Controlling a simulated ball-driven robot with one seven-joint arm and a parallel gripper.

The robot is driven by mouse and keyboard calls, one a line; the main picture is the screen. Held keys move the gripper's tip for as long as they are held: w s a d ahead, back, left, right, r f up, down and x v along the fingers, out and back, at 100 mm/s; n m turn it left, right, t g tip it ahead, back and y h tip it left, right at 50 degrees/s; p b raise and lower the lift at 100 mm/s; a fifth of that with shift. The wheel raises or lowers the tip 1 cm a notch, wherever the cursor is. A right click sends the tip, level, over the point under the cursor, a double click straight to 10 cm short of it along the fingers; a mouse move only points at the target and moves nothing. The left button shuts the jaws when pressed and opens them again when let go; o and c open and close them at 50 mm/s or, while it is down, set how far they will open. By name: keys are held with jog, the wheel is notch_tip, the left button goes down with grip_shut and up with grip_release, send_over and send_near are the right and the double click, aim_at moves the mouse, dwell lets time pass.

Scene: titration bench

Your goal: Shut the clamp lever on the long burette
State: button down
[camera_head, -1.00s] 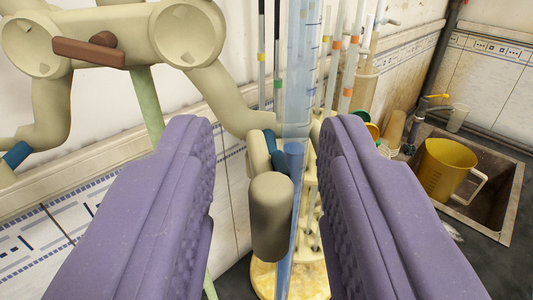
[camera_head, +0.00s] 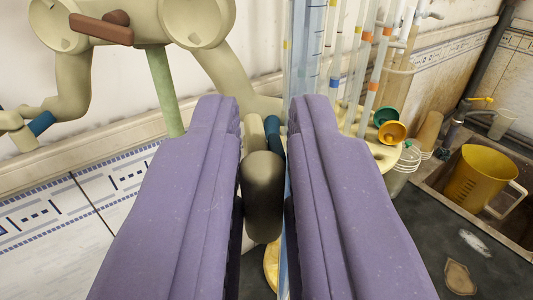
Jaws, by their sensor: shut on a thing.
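The long burette (camera_head: 303,50) is a clear bluish tube with scale marks. It stands upright just beyond my fingertips, and its lower part is mostly hidden by the right finger. At its clamp, a rounded grey-beige lever (camera_head: 263,190) points toward me, with a cream and a dark blue clamp part (camera_head: 274,135) behind it. My gripper (camera_head: 266,115) has two purple padded fingers, one on each side of the lever, shut on it. The contact on the lever's sides is partly hidden. The cream clamp body (camera_head: 130,22) with a red-brown crosspiece is at the upper left.
A green rod (camera_head: 165,90) stands left of the fingers. Thin tubes (camera_head: 375,75) with coloured bands stand to the right. The tiled wall is close on the left.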

jog(key=y+b, duration=0.1)
jog(key=b, duration=0.1)
jog(key=n+y+b, duration=0.1)
jog(key=b, duration=0.2)
jog(key=d+f+n+y+b, duration=0.1)
jog(key=b, duration=0.2)
jog(key=shift+w+d+f+y, duration=0.1)
jog(key=shift+y, duration=0.2)
jog(key=w+d+n+g+y+p, duration=0.1)
jog(key=n+g+y+p, duration=0.2)
jog(key=p, duration=0.3)
jog(key=d+r+n+g+y+p, duration=0.1)
jog(key=n+g+y+p, duration=0.2)
jog(key=y+p, duration=0.2)
jog(key=w+n+g+y+p, duration=0.1)
jog(key=n+g+y+p, duration=0.1)
jog(key=n+y+p, duration=0.2)
jog(key=shift+w+d+r+g+p, duration=0.3)
jog(key=shift+w+d+g+p, duration=0.1)
jog(key=shift+p, duration=1.4)
jog(key=shift+f, duration=0.1)
jog(key=shift+s, duration=0.1)
